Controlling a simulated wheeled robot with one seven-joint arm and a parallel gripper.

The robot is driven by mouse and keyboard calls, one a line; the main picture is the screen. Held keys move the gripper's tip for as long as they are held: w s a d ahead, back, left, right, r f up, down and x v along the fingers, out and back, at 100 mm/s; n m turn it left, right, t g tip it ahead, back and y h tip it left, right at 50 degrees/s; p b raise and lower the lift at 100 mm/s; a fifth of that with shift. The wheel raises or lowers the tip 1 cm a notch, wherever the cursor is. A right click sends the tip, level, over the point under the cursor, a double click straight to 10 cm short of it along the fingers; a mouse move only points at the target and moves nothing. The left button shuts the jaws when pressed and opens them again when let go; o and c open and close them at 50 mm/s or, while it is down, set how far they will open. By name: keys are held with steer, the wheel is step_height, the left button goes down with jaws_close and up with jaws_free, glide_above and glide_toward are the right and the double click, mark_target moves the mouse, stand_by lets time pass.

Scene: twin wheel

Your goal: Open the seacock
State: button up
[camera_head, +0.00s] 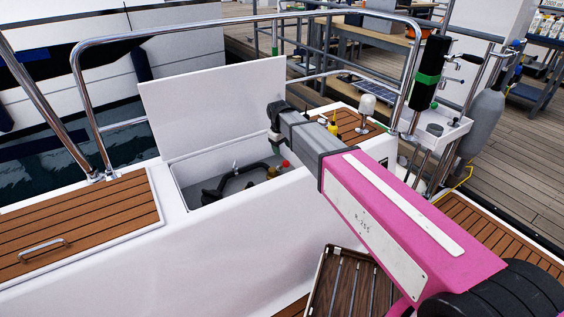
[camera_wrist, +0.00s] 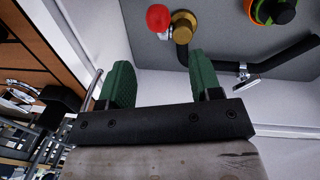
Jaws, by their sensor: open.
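In the wrist view a red ball-like knob (camera_wrist: 158,17) sits beside a brass fitting (camera_wrist: 183,26), which appears to be the seacock. The brass fitting meets a black hose (camera_wrist: 225,72). In the head view the red knob (camera_head: 285,163) shows low inside the open locker (camera_head: 184,168). My gripper (camera_wrist: 159,61) has two green fingers spread apart with nothing between them. The red knob and brass fitting lie beyond the fingertips, apart from them. In the head view my gripper (camera_head: 274,137) is above the locker opening, partly hidden by my arm.
A raised white lid (camera_head: 215,105) stands behind the locker. A steel rail (camera_head: 245,20) curves around it.

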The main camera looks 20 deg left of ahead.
mark_target(285, 164)
steer(key=f, duration=0.7)
steer(key=w+f, duration=0.1)
steer(key=f, duration=0.2)
steer(key=shift+d+f, duration=0.2)
steer(key=shift+d, duration=0.15)
jaws_close()
steer(key=shift+w, duration=0.15)
